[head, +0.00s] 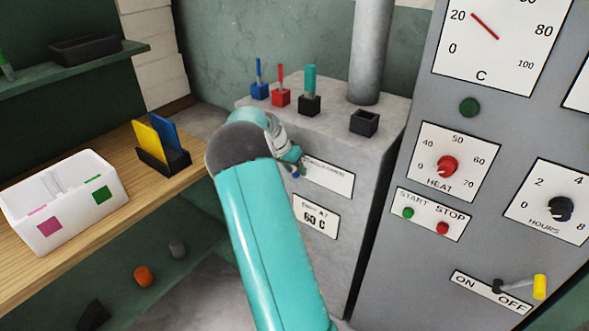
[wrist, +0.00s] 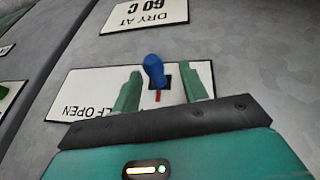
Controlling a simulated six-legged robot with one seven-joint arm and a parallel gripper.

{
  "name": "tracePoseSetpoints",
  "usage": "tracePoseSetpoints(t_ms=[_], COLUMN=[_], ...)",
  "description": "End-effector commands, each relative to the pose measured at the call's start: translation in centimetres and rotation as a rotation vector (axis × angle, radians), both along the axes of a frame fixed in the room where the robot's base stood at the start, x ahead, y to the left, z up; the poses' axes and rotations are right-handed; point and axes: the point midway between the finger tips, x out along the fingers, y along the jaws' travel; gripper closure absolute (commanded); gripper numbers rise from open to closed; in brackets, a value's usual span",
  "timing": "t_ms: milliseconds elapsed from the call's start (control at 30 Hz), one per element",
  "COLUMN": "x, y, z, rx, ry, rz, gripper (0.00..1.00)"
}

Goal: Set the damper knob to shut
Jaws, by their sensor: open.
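The damper knob (wrist: 154,68) is a small blue lever in front of a dark square mount, with a red mark below it in the wrist view. It sits on a white label plate (wrist: 85,92) whose visible print reads "LF OPEN", upside down; the rest is covered. In the head view the plate (head: 335,181) is on the grey cabinet front, partly behind my arm. My gripper (wrist: 164,78) is open, with one green finger on each side of the knob. In the head view my gripper (head: 294,163) is small and partly hidden.
A "60 C" plate (head: 316,216) is lower on the same cabinet. Coloured tools in holders and an empty black holder (head: 364,122) stand on top beside a grey pipe (head: 371,50). A control panel (head: 405,260) is to the right, a wooden bench with a white bin (head: 90,215) to the left.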

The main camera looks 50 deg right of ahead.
Motion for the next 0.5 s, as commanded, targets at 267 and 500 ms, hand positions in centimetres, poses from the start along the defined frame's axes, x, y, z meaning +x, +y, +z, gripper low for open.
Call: tracePoseSetpoints(t_ms=[267, 500], x=[0.3, 1.1], y=[0.9, 3.0], z=[2.0, 6.7], rx=[-0.001, 0.0], ry=[-0.001, -0.003], rz=[0.001, 0.001], gripper=[0.57, 0.57])
